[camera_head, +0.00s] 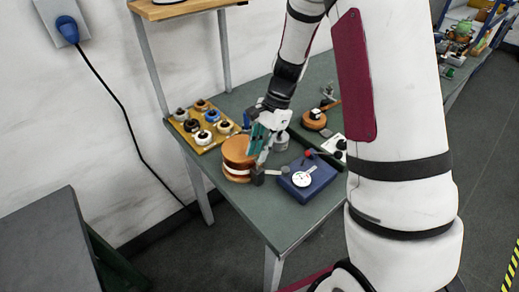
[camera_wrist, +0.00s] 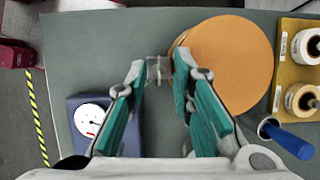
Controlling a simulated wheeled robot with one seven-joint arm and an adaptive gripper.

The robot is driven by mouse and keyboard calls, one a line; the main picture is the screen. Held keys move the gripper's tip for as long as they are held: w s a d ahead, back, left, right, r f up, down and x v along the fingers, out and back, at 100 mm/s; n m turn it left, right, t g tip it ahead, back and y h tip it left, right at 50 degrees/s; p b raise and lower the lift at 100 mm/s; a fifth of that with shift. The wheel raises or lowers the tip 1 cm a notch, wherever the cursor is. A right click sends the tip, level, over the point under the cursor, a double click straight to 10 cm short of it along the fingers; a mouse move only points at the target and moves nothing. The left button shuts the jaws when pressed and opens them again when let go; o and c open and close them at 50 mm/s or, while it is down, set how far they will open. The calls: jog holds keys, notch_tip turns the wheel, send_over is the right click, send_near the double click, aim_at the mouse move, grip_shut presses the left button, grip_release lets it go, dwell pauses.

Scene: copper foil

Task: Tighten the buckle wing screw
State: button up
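My gripper (camera_head: 261,160) points down over the table beside a round orange-brown, drum-like object (camera_head: 237,150) with a pale band. In the wrist view my gripper's teal fingers (camera_wrist: 160,70) stand apart, with a small grey, clear-looking part (camera_wrist: 158,72) between their tips. This part may be the buckle wing screw; its wings cannot be made out, nor whether the fingers touch it. The drum's flat orange top (camera_wrist: 232,62) is just right of the fingers in the wrist view. A small dark block (camera_head: 258,177) sits below the fingers in the head view.
A blue box with a white dial (camera_head: 303,180) stands close by; the dial also shows in the wrist view (camera_wrist: 90,118). A yellow-brown tray (camera_head: 183,121) of several spools and a blue-handled tool (camera_wrist: 288,140) flank the drum. Free green tabletop (camera_head: 270,220) lies in front.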

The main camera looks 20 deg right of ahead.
jog(key=v, duration=1.2)
dwell(0.4)
jog(key=s+a+r+n+t+h, duration=0.1)
jog(key=s+a+r+n, duration=0.15)
jog(key=s+r, duration=0.25)
jog(key=s+a+r+n+t+h, duration=0.1)
jog(key=s+r+n, duration=0.3)
jog(key=r, duration=0.1)
jog(key=s+a+r+n+t+h, duration=0.1)
jog(key=s+r+n+t+h, duration=0.1)
jog(key=s+n, duration=0.6)
jog(key=s+r+t, duration=0.1)
jog(key=s+t, duration=0.1)
jog(key=s, duration=0.3)
jog(key=shift+s+a+t, duration=0.3)
jog(key=shift+a, duration=0.1)
